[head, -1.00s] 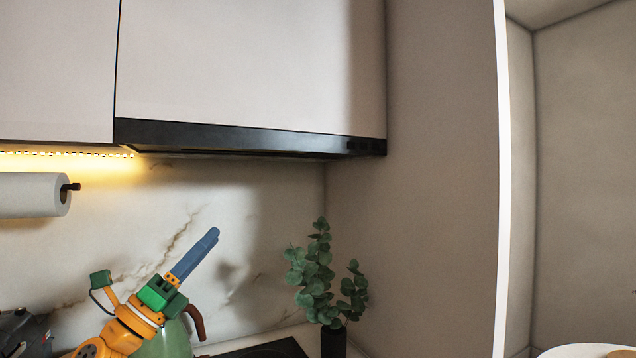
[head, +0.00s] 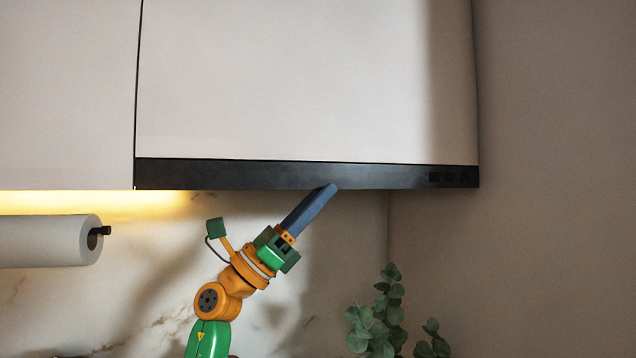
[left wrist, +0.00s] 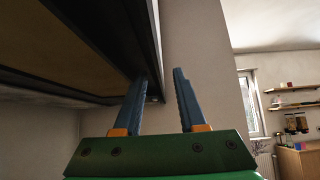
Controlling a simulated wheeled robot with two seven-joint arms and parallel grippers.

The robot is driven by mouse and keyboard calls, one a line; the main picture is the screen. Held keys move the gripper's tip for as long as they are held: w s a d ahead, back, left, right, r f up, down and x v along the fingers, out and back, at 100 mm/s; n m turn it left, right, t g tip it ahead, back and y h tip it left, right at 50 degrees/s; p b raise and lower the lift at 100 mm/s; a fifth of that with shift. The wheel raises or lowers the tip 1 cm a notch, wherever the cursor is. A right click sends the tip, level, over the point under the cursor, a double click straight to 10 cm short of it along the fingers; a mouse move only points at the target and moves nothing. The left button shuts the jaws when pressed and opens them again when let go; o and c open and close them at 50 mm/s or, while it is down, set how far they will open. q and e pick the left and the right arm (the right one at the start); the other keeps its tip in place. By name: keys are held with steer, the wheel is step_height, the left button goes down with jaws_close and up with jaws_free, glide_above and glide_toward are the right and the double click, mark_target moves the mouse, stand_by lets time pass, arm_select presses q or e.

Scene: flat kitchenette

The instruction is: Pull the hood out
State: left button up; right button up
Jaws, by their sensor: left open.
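The hood is a flat black strip (head: 290,174) under the white upper cabinet in the head view, with small dark controls at its right end. In the left wrist view its dark edge and underside (left wrist: 110,45) fill the upper left. My left gripper (head: 328,190) has blue fingers and a green and orange body. Its tips overlap the lower edge of the hood in the head view; I cannot tell whether they touch. In the left wrist view the gripper (left wrist: 158,75) is open, the fingers are apart with nothing held, and the hood's front edge runs close to the left finger. My right gripper is not in view.
A paper towel roll (head: 50,241) hangs at the left under the lit cabinet. A green plant (head: 385,320) stands at the lower right by the side wall (head: 560,180). Wall shelves (left wrist: 290,97) and a window show far off in the left wrist view.

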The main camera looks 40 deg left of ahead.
arm_select(q)
steer(key=shift+w+a+f, duration=0.2)
steer(key=shift+a, duration=0.1)
steer(key=shift+s+d+r, duration=0.1)
steer(key=shift+s+d, duration=0.05)
jaws_close()
steer(key=shift+r, duration=0.1)
stand_by(0.9)
